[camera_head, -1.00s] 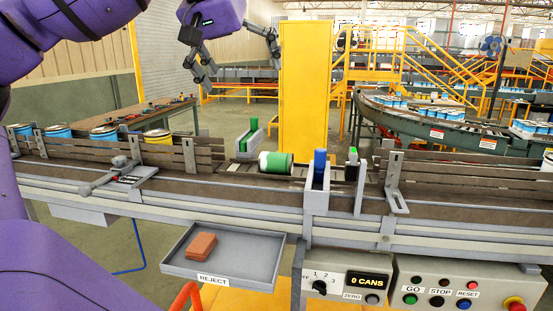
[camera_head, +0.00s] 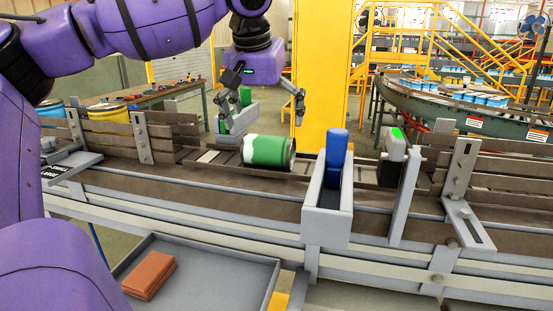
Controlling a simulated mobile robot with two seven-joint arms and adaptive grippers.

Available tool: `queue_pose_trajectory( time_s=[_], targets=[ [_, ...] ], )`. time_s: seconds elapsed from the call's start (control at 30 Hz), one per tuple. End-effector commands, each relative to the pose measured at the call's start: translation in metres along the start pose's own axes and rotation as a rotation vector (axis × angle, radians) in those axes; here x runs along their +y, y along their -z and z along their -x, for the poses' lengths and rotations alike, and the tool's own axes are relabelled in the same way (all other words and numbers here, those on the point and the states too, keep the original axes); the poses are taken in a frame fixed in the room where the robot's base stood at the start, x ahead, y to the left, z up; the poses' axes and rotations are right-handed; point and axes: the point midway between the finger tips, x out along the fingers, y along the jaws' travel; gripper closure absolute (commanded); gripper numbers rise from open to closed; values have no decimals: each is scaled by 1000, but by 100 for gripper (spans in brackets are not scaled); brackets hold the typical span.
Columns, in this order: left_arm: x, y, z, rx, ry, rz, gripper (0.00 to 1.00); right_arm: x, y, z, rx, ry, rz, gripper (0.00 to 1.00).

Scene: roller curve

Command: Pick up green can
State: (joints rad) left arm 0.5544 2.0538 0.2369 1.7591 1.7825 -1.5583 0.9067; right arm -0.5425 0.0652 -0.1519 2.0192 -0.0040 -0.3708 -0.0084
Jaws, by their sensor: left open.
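The green can (camera_head: 268,151) lies on its side on the conveyor, with a white patch on its left part and a metal end facing right. My left gripper (camera_head: 262,112) points down above and slightly behind the can. Its fingers are spread apart, one to each side of the can's upper area, and nothing is between them. I cannot tell from this view whether a finger touches the can. My right gripper does not show.
A grey-and-blue sensor post (camera_head: 327,190) stands just right of the can, with a second bracket (camera_head: 398,180) beyond it. A reject tray (camera_head: 220,275) with brown-red blocks (camera_head: 149,275) sits in front. Other cans (camera_head: 108,112) stand at the left.

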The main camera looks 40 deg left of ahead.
Motion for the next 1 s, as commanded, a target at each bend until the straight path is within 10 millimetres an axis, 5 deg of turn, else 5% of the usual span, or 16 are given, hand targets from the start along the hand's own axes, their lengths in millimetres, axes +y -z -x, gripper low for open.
queue_pose_trajectory(
  time_s=[0.5,0.83,1.0],
  targets=[
    [0,-4,-66,-2,2,1,0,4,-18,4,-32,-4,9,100],
    [0,-4,-71,2,-1,1,0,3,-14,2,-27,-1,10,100],
    [0,-4,-71,2,0,1,22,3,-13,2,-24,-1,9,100]
  ],
)
